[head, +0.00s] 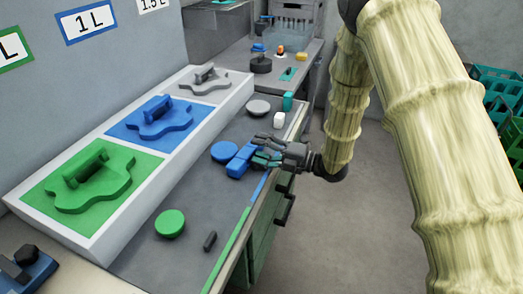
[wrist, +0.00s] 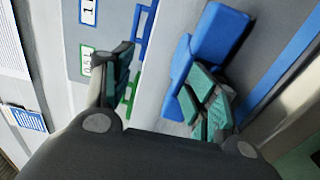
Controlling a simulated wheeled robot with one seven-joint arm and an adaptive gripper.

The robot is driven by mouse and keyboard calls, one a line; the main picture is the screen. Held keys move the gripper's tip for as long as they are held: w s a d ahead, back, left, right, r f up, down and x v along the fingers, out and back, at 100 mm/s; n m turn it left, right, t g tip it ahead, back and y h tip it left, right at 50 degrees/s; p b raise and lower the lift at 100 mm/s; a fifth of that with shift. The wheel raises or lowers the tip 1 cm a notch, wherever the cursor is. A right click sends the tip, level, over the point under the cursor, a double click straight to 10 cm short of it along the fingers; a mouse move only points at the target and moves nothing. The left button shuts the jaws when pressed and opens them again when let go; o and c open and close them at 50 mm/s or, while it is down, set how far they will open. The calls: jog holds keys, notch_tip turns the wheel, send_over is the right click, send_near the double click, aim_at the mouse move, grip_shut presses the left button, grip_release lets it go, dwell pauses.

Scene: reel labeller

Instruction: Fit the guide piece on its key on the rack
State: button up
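The white sloped rack (head: 228,96) carries three wavy pieces with raised handles: a green one (head: 95,187), a blue one (head: 155,120) and a grey one (head: 205,80). A loose blue block-shaped piece (head: 240,163) lies on the bench, right of the rack. It also shows in the wrist view (wrist: 220,32), partly covered by the right-hand finger. My gripper (head: 264,149) is at the right end of this blue piece, fingers spread. In the wrist view my gripper (wrist: 160,90) is open with nothing between its fingers. Whether a finger touches the blue piece cannot be told.
A blue disc (head: 225,151), a green disc (head: 170,223), a grey disc (head: 258,107), a white item (head: 279,120) and a small dark cylinder (head: 210,241) lie on the bench. Volume labels (head: 86,22) hang on the wall. Green crates (head: 500,90) stand at right beyond open floor.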

jog(key=shift+f, duration=0.2)
jog(key=shift+s+d, duration=0.25)
jog(key=shift+d, duration=0.3)
jog(key=v, duration=1.1)
jog(key=s+d+f+m+h, duration=0.2)
jog(key=s+f+m+h, duration=0.2)
jog(key=f+m, duration=0.4)
jog(key=s+d+f+m+t+h, duration=0.1)
jog(key=s+f+m+h, duration=0.35)
jog(key=f, duration=0.45)
jog(key=s+d+f+m+h, duration=0.2)
jog(key=s+f+m+h, duration=0.1)
jog(key=f+m, duration=0.5)
jog(key=s+d+f+m+g+h, duration=0.1)
jog(key=s+f+m+g, duration=0.1)
jog(key=s, duration=0.7)
jog(key=s+d+f+m+g+h, duration=0.2)
jog(key=s+f+m+g, duration=0.1)
jog(key=s, duration=0.6)
jog(key=s+d+f+m+g+h, duration=0.2)
jog(key=s+f+m, duration=0.3)
jog(key=s, duration=0.4)
jog(key=shift+m+g, duration=0.4)
jog(key=shift+m, duration=0.45)
jog(key=shift+f, duration=0.1)
